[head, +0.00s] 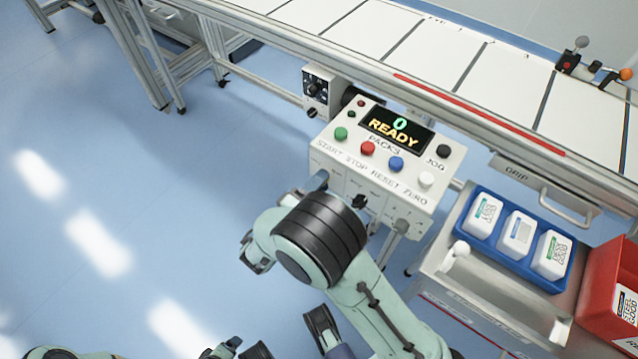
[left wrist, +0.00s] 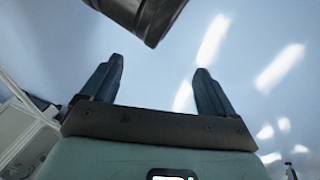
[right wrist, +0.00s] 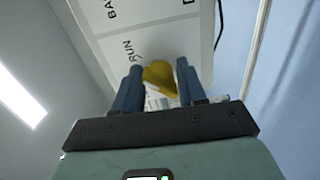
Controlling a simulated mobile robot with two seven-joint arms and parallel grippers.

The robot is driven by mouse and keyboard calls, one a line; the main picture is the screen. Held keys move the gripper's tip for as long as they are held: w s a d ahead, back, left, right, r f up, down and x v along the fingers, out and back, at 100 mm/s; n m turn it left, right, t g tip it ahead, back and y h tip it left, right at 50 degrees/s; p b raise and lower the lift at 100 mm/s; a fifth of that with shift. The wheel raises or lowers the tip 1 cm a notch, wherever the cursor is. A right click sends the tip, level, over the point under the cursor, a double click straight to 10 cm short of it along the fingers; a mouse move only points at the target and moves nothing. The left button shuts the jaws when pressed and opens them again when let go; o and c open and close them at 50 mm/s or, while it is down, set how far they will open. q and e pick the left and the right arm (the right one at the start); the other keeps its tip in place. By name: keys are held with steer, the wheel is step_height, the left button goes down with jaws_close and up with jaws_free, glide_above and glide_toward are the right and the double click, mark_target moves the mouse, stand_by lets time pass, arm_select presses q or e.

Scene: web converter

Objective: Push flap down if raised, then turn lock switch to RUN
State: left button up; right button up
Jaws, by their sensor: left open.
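In the right wrist view, a yellow piece (right wrist: 160,76), apparently the lock switch, sits between the fingers of my right gripper (right wrist: 160,75), just below the printed word RUN on a white panel (right wrist: 130,22). The fingers stand close on both sides of it, narrower than the left pair. In the head view, my right gripper (head: 318,183) is at the front face of the white console (head: 330,160), where the yellow piece is hidden. I cannot make out a flap in any view. My left gripper (left wrist: 157,85) is open and empty over the floor.
The console has buttons and a READY display (head: 396,129). A conveyor (head: 420,50) runs behind it. A blue tray (head: 565,278) with white containers and a red bin (head: 597,318) stand right. The floor (head: 130,170) left is clear. A dark cylinder (left wrist: 150,18) is close beyond my left fingers.

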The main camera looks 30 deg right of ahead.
steer(key=shift+o, duration=1)
steer(key=shift+w+a, duration=0.1)
arm_select(q)
steer(key=shift+s+d+r+g+p, duration=0.2)
steer(key=shift+s+d+r+p, duration=0.15)
steer(key=shift+s, duration=0.15)
steer(key=shift+s+d+r+g+p, duration=0.2)
steer(key=shift+s+r+p, duration=0.15)
steer(key=shift+s, duration=0.15)
arm_select(e)
steer(key=v, duration=1.3)
steer(key=shift+a, duration=0.2)
